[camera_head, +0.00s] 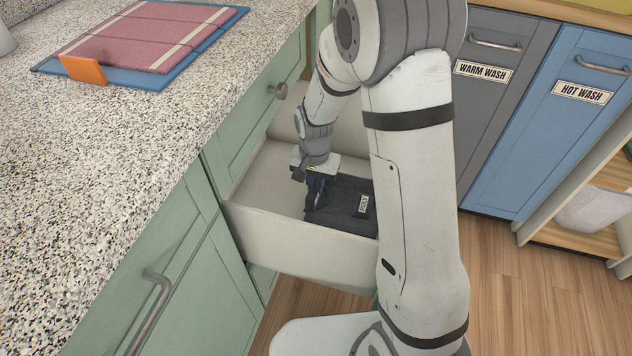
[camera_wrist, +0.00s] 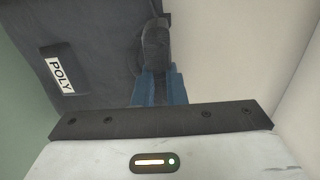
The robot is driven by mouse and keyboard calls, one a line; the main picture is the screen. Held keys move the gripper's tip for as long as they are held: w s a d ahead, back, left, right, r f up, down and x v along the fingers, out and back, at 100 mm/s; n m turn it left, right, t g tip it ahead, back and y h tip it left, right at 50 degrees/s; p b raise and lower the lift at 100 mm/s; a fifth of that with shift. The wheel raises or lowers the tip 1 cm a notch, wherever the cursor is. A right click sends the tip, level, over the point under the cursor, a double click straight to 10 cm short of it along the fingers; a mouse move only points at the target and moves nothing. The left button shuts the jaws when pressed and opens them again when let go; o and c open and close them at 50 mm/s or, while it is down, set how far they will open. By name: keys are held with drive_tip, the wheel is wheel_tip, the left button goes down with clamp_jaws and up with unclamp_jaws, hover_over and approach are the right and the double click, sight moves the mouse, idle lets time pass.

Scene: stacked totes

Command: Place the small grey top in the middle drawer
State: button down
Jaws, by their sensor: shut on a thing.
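The small grey top (camera_head: 346,203) is a dark grey folded cloth with a white "POLY" label. It lies inside the open, pale-walled drawer (camera_head: 298,228) of the green cabinet. My gripper (camera_head: 315,190) reaches down into the drawer and is shut on the left part of the top. In the wrist view the top (camera_wrist: 95,50) fills the upper left, and my blue and dark fingers (camera_wrist: 157,75) pinch its edge. The drawer's pale inner walls (camera_wrist: 215,45) show at the right there. My arm hides the right end of the drawer.
A speckled counter (camera_head: 120,150) runs along the left, with a blue folding board (camera_head: 110,80) and pink cloth on it. Grey "WARM WASH" (camera_head: 500,45) and blue "HOT WASH" (camera_head: 570,125) fronts stand at the right.

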drive_tip(key=c, duration=1.5)
unclamp_jaws()
wheel_tip(320, 180, up, 13)
drive_tip(key=p, duration=0.5)
drive_tip(key=s+d+r+n, duration=0.1)
drive_tip(key=s+d+r, duration=0.2)
drive_tip(key=s, duration=0.3)
drive_tip(key=s+d+r+n, duration=0.2)
drive_tip(key=s+d+r, duration=0.1)
drive_tip(key=s, duration=0.3)
drive_tip(key=s+d+r+n+t, duration=0.1)
drive_tip(key=s+d+r, duration=0.2)
drive_tip(key=s, duration=0.3)
drive_tip(key=shift+s+d+r, duration=0.15)
drive_tip(key=shift+s+d, duration=0.1)
drive_tip(key=shift+d, duration=0.35)
